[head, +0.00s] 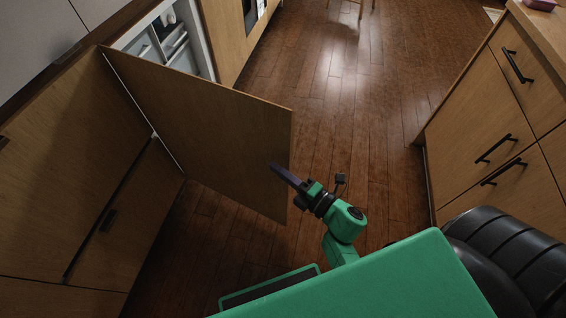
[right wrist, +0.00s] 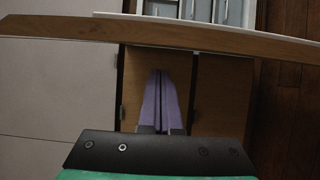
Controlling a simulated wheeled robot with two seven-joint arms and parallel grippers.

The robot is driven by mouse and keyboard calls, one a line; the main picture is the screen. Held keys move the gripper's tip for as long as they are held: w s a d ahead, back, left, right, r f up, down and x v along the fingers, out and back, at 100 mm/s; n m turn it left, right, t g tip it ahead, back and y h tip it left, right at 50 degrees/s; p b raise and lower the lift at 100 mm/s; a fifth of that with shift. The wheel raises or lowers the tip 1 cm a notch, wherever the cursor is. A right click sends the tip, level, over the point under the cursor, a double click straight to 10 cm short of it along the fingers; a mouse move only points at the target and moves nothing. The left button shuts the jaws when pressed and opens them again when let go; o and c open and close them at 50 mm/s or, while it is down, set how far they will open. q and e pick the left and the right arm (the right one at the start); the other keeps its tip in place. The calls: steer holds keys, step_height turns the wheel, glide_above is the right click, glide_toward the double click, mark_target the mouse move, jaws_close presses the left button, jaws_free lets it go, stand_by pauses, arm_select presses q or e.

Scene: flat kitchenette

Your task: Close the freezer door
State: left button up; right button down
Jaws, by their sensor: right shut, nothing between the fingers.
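The freezer door (head: 205,125) is a wood-faced panel standing wide open, hinged at the left and jutting into the aisle. Its long edge (right wrist: 200,36) runs across the top of the right wrist view. Behind it the white freezer interior (head: 170,40) with its drawers is partly visible, and the drawers also show in the right wrist view (right wrist: 205,10). My right gripper (head: 275,168) is shut and empty, its dark fingers overlapping the outer face near the free edge. In the right wrist view its purple fingers (right wrist: 159,74) lie together. I cannot tell whether they touch the door. My left gripper is out of view.
Wooden cabinets (head: 70,150) line the left side, close to the door's hinge. A counter with drawers and black handles (head: 495,150) stands at the right. The wooden floor (head: 350,110) between them is clear, with chair legs (head: 360,8) at the far end.

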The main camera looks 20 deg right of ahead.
steer(key=shift+w+d, duration=0.7)
steer(key=shift+d, duration=0.15)
